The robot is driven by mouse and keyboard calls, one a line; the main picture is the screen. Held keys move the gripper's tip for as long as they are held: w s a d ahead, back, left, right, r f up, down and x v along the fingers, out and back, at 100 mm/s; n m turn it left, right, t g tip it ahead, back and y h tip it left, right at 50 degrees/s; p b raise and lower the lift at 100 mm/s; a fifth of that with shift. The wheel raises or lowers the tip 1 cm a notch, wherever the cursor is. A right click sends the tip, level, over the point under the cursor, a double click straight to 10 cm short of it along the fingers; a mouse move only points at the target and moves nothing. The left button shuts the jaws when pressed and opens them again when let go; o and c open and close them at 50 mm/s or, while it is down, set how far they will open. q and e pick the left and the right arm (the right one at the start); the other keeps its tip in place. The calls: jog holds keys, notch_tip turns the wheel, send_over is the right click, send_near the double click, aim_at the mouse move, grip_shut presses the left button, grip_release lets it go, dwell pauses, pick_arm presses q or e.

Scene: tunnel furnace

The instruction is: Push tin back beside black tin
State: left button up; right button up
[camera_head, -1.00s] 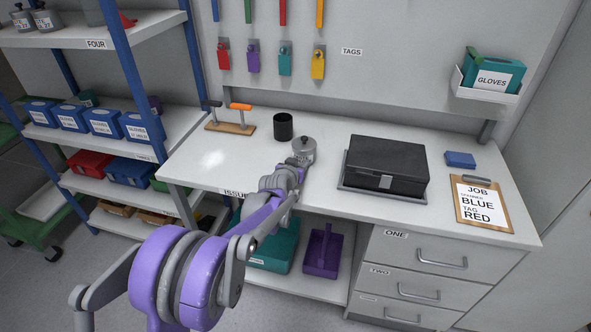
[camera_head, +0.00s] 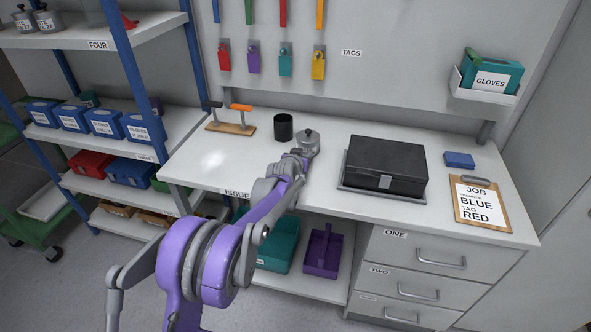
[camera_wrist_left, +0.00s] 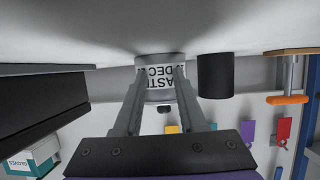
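The grey lidded tin (camera_head: 309,139) stands upright on the workbench. My left gripper (camera_head: 302,154) is at the grey tin's near side. In the wrist view its fingers (camera_wrist_left: 160,82) are apart, with tips in front of the label; I cannot tell whether they touch. My right gripper is not in view.
A black case (camera_head: 385,165) stands to the right of the tin. A wooden block with upright handles (camera_head: 231,127) stands at the back left. A blue box (camera_head: 460,160) and a clipboard (camera_head: 483,204) lie at the right. The bench left of my arm is clear.

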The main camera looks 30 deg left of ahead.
pick_arm(q)
jog(key=shift+w+a+f+p, duration=0.1)
jog(key=shift+w+a+p, duration=0.1)
jog(key=shift+w, duration=0.8)
jog(key=shift+w+a+r+p, duration=0.1)
jog(key=shift+w+a, duration=0.05)
jog(key=shift+w, duration=0.9)
jog(key=shift+w+a+f+p, duration=0.1)
jog(key=shift+w+a+p, duration=0.1)
jog(key=shift+w, duration=0.8)
jog(key=shift+s+d, duration=0.1)
jog(key=shift+s, duration=0.5)
jog(key=shift+v, duration=2.5)
